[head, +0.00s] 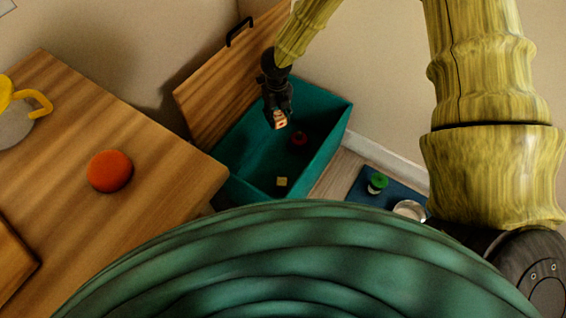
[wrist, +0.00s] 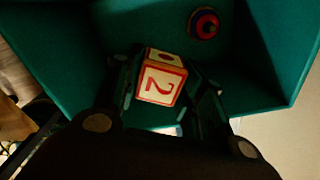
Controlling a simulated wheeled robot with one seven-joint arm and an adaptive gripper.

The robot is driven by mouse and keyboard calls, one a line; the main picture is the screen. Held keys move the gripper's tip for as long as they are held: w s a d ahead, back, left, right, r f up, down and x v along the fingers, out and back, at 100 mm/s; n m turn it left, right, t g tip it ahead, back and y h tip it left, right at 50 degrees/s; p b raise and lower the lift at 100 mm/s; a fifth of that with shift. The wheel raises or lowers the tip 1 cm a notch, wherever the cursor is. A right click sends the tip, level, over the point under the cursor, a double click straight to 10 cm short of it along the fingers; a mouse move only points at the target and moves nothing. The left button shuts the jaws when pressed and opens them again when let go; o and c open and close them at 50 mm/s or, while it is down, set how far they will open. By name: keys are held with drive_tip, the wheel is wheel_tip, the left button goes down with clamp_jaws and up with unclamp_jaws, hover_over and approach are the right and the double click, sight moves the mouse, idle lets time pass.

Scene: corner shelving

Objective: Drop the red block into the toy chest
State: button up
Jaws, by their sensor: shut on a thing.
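My gripper (head: 279,112) is above the open toy chest (head: 333,135), a teal box with its wooden lid (head: 215,95) raised against the wall. The gripper is shut on the red block (wrist: 160,82), a cream cube with red edges and a red 2 on one face. The block also shows between the fingertips in the head view (head: 280,120). In the wrist view my gripper (wrist: 165,95) holds it over the teal interior. The block appears apart from the chest floor, at or a little below rim level.
A red round toy (head: 299,139) and a small pale yellow block (head: 282,182) lie inside the chest. A wooden table (head: 120,215) at left bears an orange ball (head: 109,171) and a yellow-handled item (head: 25,100). A blue mat (head: 365,190) lies right of the chest.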

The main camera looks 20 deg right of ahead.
wheel_tip(320, 180, down, 5)
drive_tip(key=b, duration=0.4)
drive_tip(key=shift+f+b, duration=0.2)
drive_tip(key=shift+b, duration=0.15)
drive_tip(key=o, duration=1.1)
wheel_tip(320, 180, up, 12)
drive_tip(key=shift+r, duration=0.1)
